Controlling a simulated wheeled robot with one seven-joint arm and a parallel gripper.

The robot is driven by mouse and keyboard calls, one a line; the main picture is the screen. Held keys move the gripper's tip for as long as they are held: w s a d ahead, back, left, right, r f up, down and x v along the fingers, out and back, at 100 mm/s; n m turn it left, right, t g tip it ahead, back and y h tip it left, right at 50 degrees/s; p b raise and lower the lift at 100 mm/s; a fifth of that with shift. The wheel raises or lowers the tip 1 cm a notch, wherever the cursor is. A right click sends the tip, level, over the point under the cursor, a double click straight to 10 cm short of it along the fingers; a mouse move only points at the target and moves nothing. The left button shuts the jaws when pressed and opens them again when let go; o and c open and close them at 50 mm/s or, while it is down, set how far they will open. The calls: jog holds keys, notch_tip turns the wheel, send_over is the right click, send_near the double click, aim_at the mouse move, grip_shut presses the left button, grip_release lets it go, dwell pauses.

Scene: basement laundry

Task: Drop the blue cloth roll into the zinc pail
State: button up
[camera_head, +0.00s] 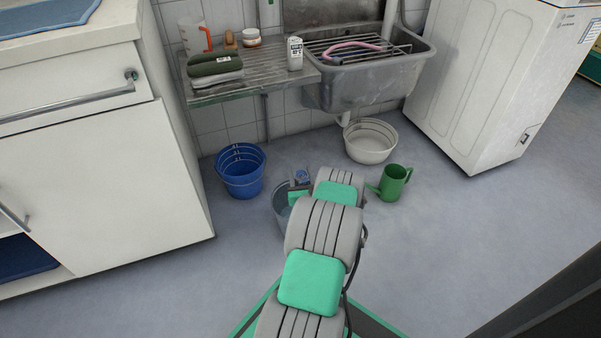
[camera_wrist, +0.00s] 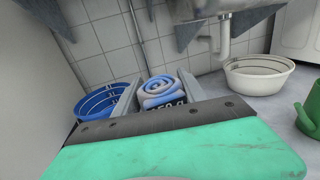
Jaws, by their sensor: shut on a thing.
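The blue cloth roll (camera_wrist: 161,90) is a spiral of blue and pale cloth, held between the two fingers of my gripper (camera_wrist: 158,98). In the head view the roll (camera_head: 302,175) shows as a small blue patch beyond my gripper (camera_head: 299,184). The zinc pail (camera_head: 281,208) is a grey bucket on the floor, mostly hidden behind my arm. The roll appears above or near the pail's far side; I cannot tell whether it is over the opening. The pail cannot be made out in the wrist view.
A blue bucket (camera_head: 240,172) stands to the left, a white basin (camera_head: 370,142) under the sink (camera_head: 366,78), and a green watering can (camera_head: 391,183) to the right. A white cabinet (camera_head: 95,190) is at left and a white machine (camera_head: 490,85) at right. The front right floor is clear.

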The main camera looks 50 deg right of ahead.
aim_at(303, 184)
jog(key=o, duration=1.6)
jog(key=p+v, duration=0.2)
jog(key=v, duration=0.4)
jog(key=shift+s+r, duration=0.1)
jog(key=shift+r, duration=0.1)
jog(key=shift+p+v, duration=0.3)
jog(key=shift+v, duration=0.5)
jog(key=shift+f, duration=0.1)
